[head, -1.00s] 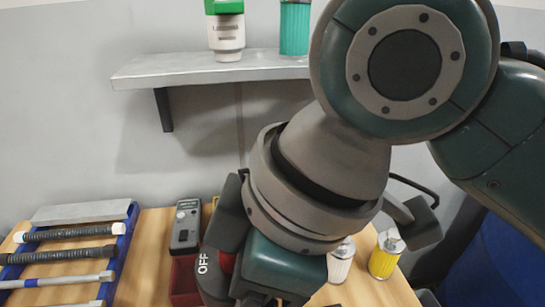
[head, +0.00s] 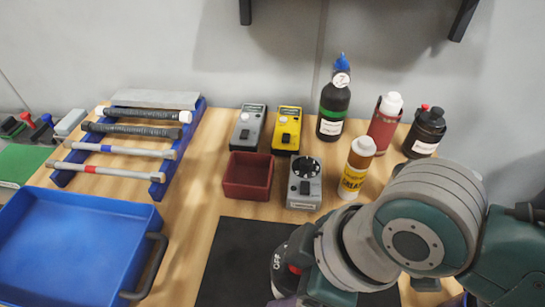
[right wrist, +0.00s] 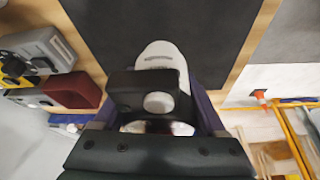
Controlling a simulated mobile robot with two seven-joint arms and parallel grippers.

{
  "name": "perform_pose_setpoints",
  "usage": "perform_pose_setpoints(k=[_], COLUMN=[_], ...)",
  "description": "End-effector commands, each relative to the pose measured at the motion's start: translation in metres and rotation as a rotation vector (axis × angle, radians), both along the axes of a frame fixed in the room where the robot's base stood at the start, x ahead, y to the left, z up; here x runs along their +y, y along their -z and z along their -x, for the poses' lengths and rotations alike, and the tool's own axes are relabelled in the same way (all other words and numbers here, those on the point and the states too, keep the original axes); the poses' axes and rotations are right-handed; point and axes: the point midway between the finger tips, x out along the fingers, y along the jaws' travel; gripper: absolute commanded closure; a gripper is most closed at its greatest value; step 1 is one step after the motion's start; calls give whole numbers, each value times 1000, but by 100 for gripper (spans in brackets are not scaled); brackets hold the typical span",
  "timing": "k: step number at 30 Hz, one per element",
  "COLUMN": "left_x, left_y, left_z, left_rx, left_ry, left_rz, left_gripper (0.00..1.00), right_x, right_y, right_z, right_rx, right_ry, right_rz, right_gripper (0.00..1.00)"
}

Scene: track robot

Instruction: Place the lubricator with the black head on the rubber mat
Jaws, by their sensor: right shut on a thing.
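The black rubber mat (head: 240,255) lies at the table's front middle; my right arm covers its right part. In the right wrist view the dark mat (right wrist: 105,25) fills the upper middle. My right gripper (right wrist: 155,110) is shut on the lubricator, which has a white rounded body (right wrist: 160,56) and a blocky black part nearer the camera that appears to be its head. The lubricator is in front of the mat in that view; I cannot tell whether it touches it. My left gripper is not in view.
A dark red bin (head: 248,177), a grey dial meter (head: 304,184) and a grease bottle (head: 355,170) stand behind the mat. More bottles and two handheld meters stand at the back. A blue tray (head: 75,245) is at left. The mat's left part is clear.

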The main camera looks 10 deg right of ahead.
Motion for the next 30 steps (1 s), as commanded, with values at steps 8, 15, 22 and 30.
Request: perform_pose_setpoints(k=[8, 15, 22, 30], left_x=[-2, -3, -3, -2], left_y=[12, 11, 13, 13], left_z=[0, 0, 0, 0], left_rx=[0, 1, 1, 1], left_ry=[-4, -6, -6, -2], left_rz=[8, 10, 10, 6], left_gripper=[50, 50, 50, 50], right_x=[0, 0, 0, 0], right_y=[33, 33, 36, 36], right_z=[0, 0, 0, 0], right_rx=[0, 0, 2, 2], right_ry=[1, 1, 1, 1], right_rz=[0, 0, 1, 1], right_gripper=[94, 94, 14, 0])
